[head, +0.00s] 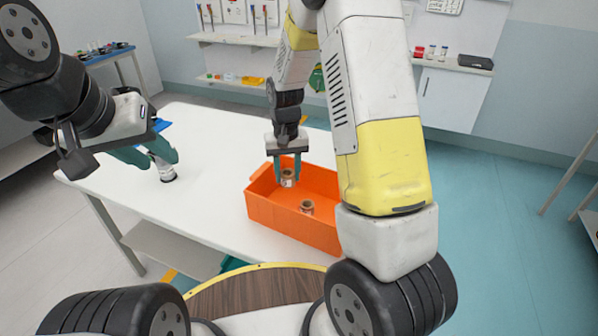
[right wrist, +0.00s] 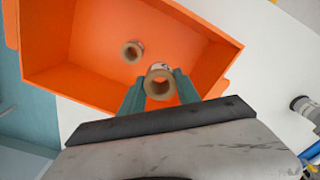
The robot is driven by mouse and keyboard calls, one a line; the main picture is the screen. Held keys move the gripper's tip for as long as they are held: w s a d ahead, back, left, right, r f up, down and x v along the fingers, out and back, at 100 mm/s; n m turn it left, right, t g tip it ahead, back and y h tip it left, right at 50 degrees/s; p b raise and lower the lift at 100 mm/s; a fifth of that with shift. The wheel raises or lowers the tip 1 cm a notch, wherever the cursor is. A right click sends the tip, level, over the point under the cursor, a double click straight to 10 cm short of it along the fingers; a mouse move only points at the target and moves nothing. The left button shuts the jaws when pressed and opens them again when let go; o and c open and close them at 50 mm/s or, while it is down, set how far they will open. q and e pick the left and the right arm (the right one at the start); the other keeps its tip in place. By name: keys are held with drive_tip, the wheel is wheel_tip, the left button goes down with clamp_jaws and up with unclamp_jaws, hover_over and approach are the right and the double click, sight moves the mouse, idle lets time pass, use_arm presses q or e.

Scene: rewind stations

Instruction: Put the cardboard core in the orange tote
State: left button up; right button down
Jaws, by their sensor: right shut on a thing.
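The orange tote (head: 293,216) stands on the white table and also shows in the right wrist view (right wrist: 75,75). My right gripper (head: 288,172) points down over it, shut on a cardboard core (head: 288,181). In the right wrist view this core (right wrist: 160,84) sits between the teal fingertips, its round open end showing. A second, similar core (head: 306,207) lies inside the tote, apart from the held one; it also shows in the right wrist view (right wrist: 133,51). My left gripper (head: 152,154) is at the table's left part; whether its fingers are closed is unclear.
A pale cylinder with a dark base (head: 166,171) stands on the white table (head: 215,150) close to my left fingers; it also shows in the right wrist view (right wrist: 304,106). The table between it and the tote is clear. Shelves with small items line the back wall.

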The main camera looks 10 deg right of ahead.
wheel_tip(320, 180, down, 10)
drive_tip(key=shift+s+r, duration=0.1)
idle(0.4)
drive_tip(key=c, duration=0.9)
unclamp_jaws()
drive_tip(key=s+d+r+t+y, duration=0.1)
drive_tip(key=s+r, duration=0.1)
drive_tip(key=r, duration=0.9)
drive_tip(key=s+r+t, duration=0.1)
drive_tip(key=s+r, duration=0.1)
drive_tip(key=r, duration=0.9)
drive_tip(key=s+d+r+t, duration=0.1)
drive_tip(key=s+r, duration=0.3)
drive_tip(key=s, duration=0.2)
drive_tip(key=s+d+r+t, duration=0.1)
drive_tip(key=s+r, duration=0.3)
drive_tip(key=s, duration=0.1)
drive_tip(key=s+r+t+y, duration=0.1)
drive_tip(key=s+r+t, duration=0.1)
drive_tip(key=s+r, duration=0.2)
drive_tip(key=shift+s+d+r+n, duration=0.1)
drive_tip(key=shift+s+d+n, duration=0.1)
drive_tip(key=shift+s, duration=0.45)
drive_tip(key=shift+s+d+r+n, duration=0.1)
drive_tip(key=shift+s+d+n, duration=0.1)
drive_tip(key=shift+s, duration=0.45)
